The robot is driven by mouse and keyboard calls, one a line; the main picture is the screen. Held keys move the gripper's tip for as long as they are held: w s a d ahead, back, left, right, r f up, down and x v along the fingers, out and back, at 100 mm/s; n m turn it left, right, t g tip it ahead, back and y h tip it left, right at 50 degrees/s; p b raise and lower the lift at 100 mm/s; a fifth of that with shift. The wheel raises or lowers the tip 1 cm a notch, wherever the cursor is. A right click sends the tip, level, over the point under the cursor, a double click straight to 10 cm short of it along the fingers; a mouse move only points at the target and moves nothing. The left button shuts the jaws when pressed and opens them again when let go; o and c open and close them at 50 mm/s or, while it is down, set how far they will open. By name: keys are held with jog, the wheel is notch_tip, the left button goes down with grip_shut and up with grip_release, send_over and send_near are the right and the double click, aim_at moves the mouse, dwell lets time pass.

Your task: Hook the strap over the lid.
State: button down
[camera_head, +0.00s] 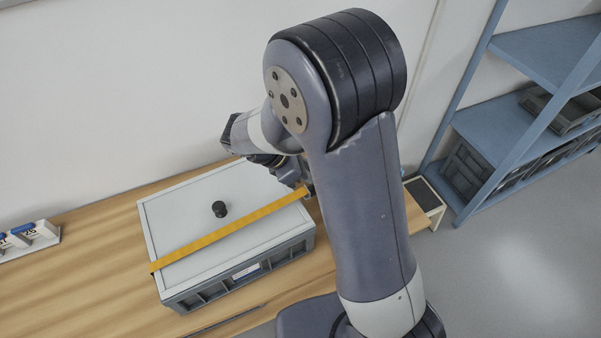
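A grey crate (240,272) stands on the wooden table with a pale flat lid (175,222) on top. A black knob (219,209) stands on the lid. A yellow strap (230,229) runs diagonally in the picture across the lid, from its front left edge to its right side. My gripper (303,184) is at the right end of the strap, beside the lid's right edge. My arm hides most of the gripper, so its fingers and any hold on the strap cannot be made out.
A white holder with blue-and-white items (30,234) lies at the far left. A blue shelf (490,150) with grey bins stands at right. A white wall is close behind.

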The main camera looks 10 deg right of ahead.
aim_at(306, 191)
jog(key=shift+a+f+b, duration=0.1)
jog(key=shift+f+b, duration=1.9)
jog(key=shift+f, duration=1.45)
jog(key=shift+s+a+p, duration=0.3)
jog(key=shift+a+p, duration=0.35)
jog(key=shift+a, duration=0.05)
jog(key=shift+r+p, duration=0.45)
jog(key=shift+p, duration=0.15)
dwell(0.3)
jog(key=c, duration=1.1)
grip_release()
